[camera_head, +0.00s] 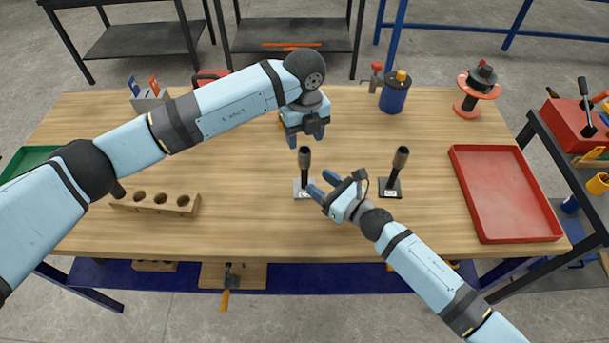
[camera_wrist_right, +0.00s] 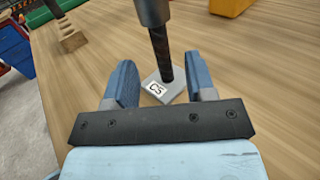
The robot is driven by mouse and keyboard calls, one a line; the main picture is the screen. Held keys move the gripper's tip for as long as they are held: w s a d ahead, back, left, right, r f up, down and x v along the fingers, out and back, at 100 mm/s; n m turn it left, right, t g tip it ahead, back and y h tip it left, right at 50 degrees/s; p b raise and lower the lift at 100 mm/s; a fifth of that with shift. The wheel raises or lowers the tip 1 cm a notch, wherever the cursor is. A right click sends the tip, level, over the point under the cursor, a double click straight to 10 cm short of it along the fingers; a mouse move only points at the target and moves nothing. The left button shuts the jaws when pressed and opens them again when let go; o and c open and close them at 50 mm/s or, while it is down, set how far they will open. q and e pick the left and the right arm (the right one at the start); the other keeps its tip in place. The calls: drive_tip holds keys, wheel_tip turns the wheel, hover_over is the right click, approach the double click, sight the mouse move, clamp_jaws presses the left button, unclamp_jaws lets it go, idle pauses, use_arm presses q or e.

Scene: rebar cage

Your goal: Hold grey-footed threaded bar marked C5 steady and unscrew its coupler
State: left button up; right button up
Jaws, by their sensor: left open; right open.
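The threaded bar marked C5 (camera_head: 306,178) stands upright on its grey square foot (camera_head: 303,190), with a dark coupler (camera_head: 304,154) on top. In the right wrist view the C5 label shows on the grey foot (camera_wrist_right: 174,92), the bar (camera_wrist_right: 163,58) rises from it and the coupler (camera_wrist_right: 153,10) is at the top edge. My left gripper (camera_head: 305,138) is open, just above the coupler. My right gripper (camera_head: 318,184) is open beside the lower bar; in the right wrist view its fingers (camera_wrist_right: 160,86) are to either side of the foot, with the bar beyond them.
A second bar with a coupler (camera_head: 400,160) stands on a dark foot (camera_head: 390,187) to the right, close to my right wrist. A red tray (camera_head: 505,194) is at the right. A wooden block with holes (camera_head: 157,202) is at the left. A blue pot (camera_head: 395,94) stands at the back.

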sight(307, 174)
drive_tip(key=x, duration=0.5)
drive_tip(key=shift+w+a, duration=0.25)
drive_tip(key=shift+c, duration=0.2)
clamp_jaws()
